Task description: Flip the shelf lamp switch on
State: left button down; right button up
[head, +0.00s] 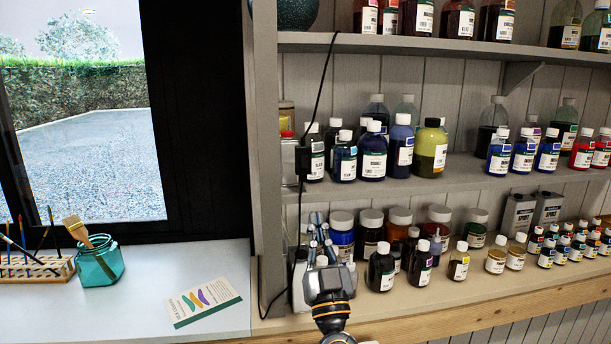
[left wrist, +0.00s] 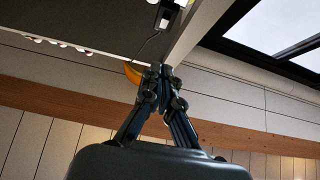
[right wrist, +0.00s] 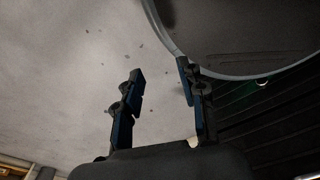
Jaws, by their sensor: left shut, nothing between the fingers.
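A thin black cord runs down the left post of the shelf, with a small black inline switch (head: 303,160) on it at the height of the middle shelf. Its on or off position is too small to tell. My left gripper (head: 317,222) points up in front of the lower shelf, below the switch and apart from it. In the left wrist view its fingers (left wrist: 160,72) are shut and empty. A small dark and white thing (left wrist: 166,14), perhaps the switch, shows above the fingertips there. My right gripper (right wrist: 158,75) is open and empty, and is out of the head view.
Ink and paint bottles (head: 373,150) crowd the shelves, with several jars (head: 341,232) close behind my left gripper. A teal brush jar (head: 98,262) and a leaflet (head: 203,299) lie on the white table to the left. A round-rimmed thing (right wrist: 172,40) is near my right fingers.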

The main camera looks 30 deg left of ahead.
aim_at(304, 162)
pick_arm(q)
jog(key=p+x, duration=0.1)
jog(key=x, duration=0.3)
jog(key=f+x, duration=0.1)
jog(key=x, duration=0.3)
jog(key=w+a+f+p+x, duration=0.1)
jog(key=x, duration=0.3)
jog(key=shift+w+r+p, duration=0.15)
jog(key=shift+w+p, duration=0.1)
jog(key=shift+p, duration=0.1)
jog(key=shift+w+a, duration=0.25)
pick_arm(e)
jog(key=s+r, duration=0.1)
jog(key=r, duration=0.1)
jog(key=shift+s+d+r, duration=0.3)
jog(key=shift+s+d, duration=0.05)
jog(key=shift+s, duration=0.05)
jog(key=shift+d, duration=0.15)
jog(key=shift+f, duration=0.1)
